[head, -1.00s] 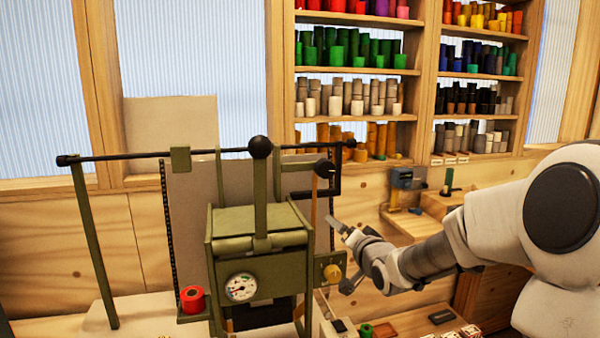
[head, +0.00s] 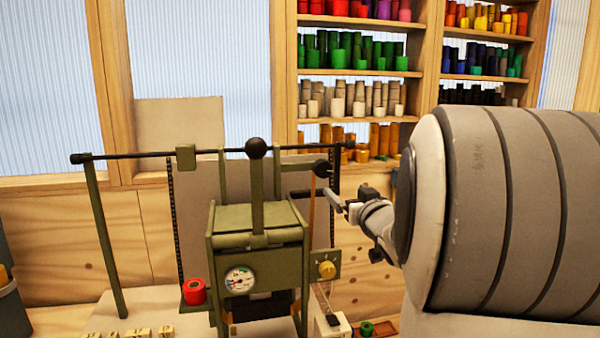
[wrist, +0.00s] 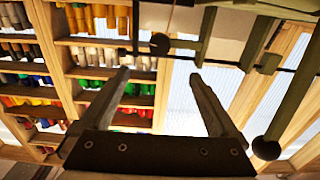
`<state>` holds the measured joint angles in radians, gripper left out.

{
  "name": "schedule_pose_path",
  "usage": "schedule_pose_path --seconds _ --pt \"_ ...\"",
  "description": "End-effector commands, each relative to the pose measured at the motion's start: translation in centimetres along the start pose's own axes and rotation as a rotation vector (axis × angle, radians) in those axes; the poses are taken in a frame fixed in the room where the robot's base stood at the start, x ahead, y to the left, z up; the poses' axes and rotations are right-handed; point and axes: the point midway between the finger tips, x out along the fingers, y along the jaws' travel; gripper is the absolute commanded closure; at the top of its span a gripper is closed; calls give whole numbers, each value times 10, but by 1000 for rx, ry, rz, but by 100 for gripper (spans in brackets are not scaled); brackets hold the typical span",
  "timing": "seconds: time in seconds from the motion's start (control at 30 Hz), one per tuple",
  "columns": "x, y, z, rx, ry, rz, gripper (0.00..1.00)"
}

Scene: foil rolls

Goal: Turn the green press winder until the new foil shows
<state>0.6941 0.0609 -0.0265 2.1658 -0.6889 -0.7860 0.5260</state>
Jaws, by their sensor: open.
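The green press (head: 258,225) stands left of centre in the head view, with a round gauge and an upright lever topped by a black ball. A black winder knob (head: 323,168) sits at its upper right, by the end of the black cross bar. A dark knob, which looks like the winder, also shows in the wrist view (wrist: 160,43), just beyond my fingertips. My gripper (head: 330,196) is open and empty, just below and right of the knob, apparently not touching it. Which foil shows cannot be told.
A yellow dial (head: 327,268) is below my gripper. Shelves of coloured rolls (head: 358,74) stand behind. My arm covers the right side. The lever's black ball (wrist: 266,148) shows in the wrist view.

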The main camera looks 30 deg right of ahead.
Motion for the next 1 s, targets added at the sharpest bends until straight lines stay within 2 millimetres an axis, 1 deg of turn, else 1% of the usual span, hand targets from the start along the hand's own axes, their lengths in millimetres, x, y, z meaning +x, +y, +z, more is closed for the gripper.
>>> schedule_pose_path --seconds 0.17,0.6,0.8,1.0 --pt "22 -1 1 3 -2 -2 4" --pt "106 -1 0 4 -2 -2 4" --pt "141 -1 0 4 -1 -1 4" --pt "163 -1 0 3 -1 -1 4"
